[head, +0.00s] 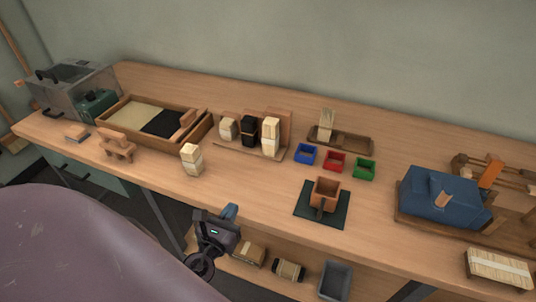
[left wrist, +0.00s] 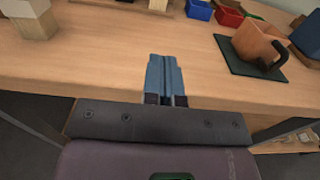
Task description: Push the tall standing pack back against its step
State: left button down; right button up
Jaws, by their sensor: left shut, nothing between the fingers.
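A tall pale pack (head: 270,138) with a light band stands upright at the right of a wooden stepped stand (head: 283,152), with a brown backing behind it. I cannot tell whether it touches its step. A black pack (head: 249,132) and a shorter pale pack (head: 228,128) stand to its left. Another banded pale pack (head: 192,161) stands alone on the bench, nearer the front; a pale block shows at the top left of the left wrist view (left wrist: 34,22). My left gripper (head: 229,211) is by the bench's front edge, its blue fingers (left wrist: 165,75) shut and empty, apart from the packs. My right gripper is out of view.
Blue (head: 305,154), red (head: 335,161) and green (head: 364,168) bins stand right of the stand. A brown handled box (head: 325,191) sits on a dark green mat (head: 305,211). A tray (head: 343,140) holds another pale pack. Bench between my gripper and the stand is clear.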

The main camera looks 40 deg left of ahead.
aim_at(268, 146)
pick_arm(q)
jog(key=x, duration=2.2)
jog(key=shift+w+d+b, duration=0.1)
jog(key=shift+w+b, duration=0.05)
jog(key=shift+b, duration=0.2)
jog(key=shift+w+a, duration=0.2)
jog(key=shift+w, duration=0.45)
jog(key=shift+w, duration=0.2)
jog(key=shift+b+x, duration=0.4)
jog(key=shift+x, duration=0.45)
jog(key=shift+w+a, duration=0.1)
jog(key=shift+w, duration=0.2)
jog(key=shift+s+r, duration=0.1)
jog(key=shift+r, duration=0.1)
